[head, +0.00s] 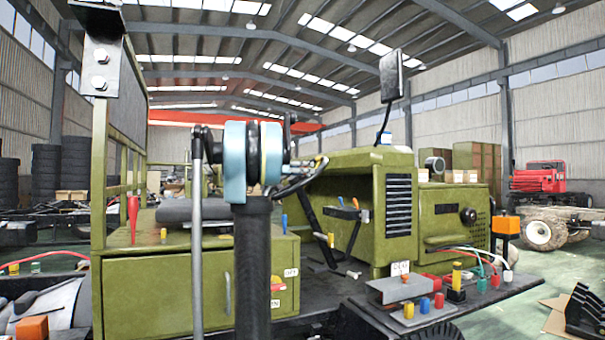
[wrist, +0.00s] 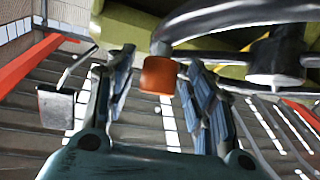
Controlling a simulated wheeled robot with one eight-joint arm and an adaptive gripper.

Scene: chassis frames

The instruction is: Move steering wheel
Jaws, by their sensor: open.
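The steering wheel (wrist: 235,18) shows in the wrist view as a dark grey curved rim at the top right. An orange knob (wrist: 158,75) hangs at the left end of the visible rim. My gripper (wrist: 160,78) is open, with its ribbed fingers on either side of the knob. I cannot tell whether either finger touches it. In the head view, my arm hides much of the cab area, and I cannot make out the gripper or the wheel clearly there.
The olive vehicle body (head: 345,165) stands right of my arm, with a mirror (head: 391,75) on a thin stalk. An olive cabinet (head: 160,290) stands at left. Levers (head: 340,213) rise between them. Wires, plugs and coloured cylinders crowd the dark deck (head: 515,290) at right.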

